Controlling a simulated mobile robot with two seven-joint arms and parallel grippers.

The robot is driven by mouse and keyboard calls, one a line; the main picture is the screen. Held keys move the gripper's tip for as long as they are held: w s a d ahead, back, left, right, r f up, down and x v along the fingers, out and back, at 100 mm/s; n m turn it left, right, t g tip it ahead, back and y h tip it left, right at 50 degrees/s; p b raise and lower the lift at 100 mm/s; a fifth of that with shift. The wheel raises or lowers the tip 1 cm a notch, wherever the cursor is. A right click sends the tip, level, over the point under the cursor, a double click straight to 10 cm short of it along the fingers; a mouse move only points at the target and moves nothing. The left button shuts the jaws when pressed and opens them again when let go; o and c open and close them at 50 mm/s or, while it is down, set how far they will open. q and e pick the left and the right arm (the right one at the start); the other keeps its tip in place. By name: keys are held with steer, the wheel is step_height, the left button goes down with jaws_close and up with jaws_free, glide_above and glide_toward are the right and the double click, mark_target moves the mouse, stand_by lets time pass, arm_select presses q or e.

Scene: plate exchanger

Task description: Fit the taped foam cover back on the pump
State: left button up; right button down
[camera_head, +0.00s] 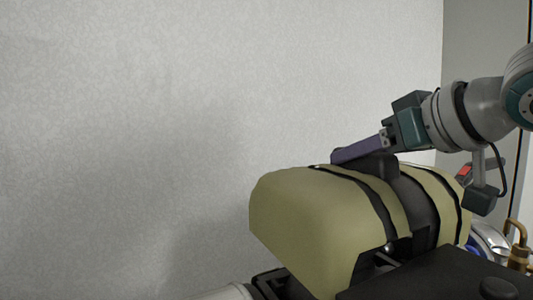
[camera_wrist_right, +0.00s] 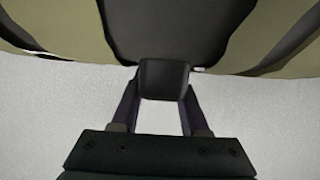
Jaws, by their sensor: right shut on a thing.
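The foam cover (camera_head: 305,215) is a tan-green rounded shell with black tape bands and a wide dark middle section. It fills the lower right of the head view, and its edge crosses the top of the wrist view (camera_wrist_right: 260,30). My right gripper (camera_head: 355,152) comes in from the right, above the cover. Its fingers are shut on a black block (camera_wrist_right: 163,78) at the cover's dark middle section. The pump is mostly hidden; dark parts (camera_head: 270,283) show below the cover. I cannot tell whether the cover is seated. My left gripper is not in view.
A pale wall (camera_head: 150,120) stands behind. A dark flat surface (camera_head: 440,275) lies in front of the cover at lower right. Brass and metal fittings (camera_head: 518,245) are at the right edge, close to the cover's end. The space left of the cover looks free.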

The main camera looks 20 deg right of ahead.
steer(key=shift+r, duration=1.65)
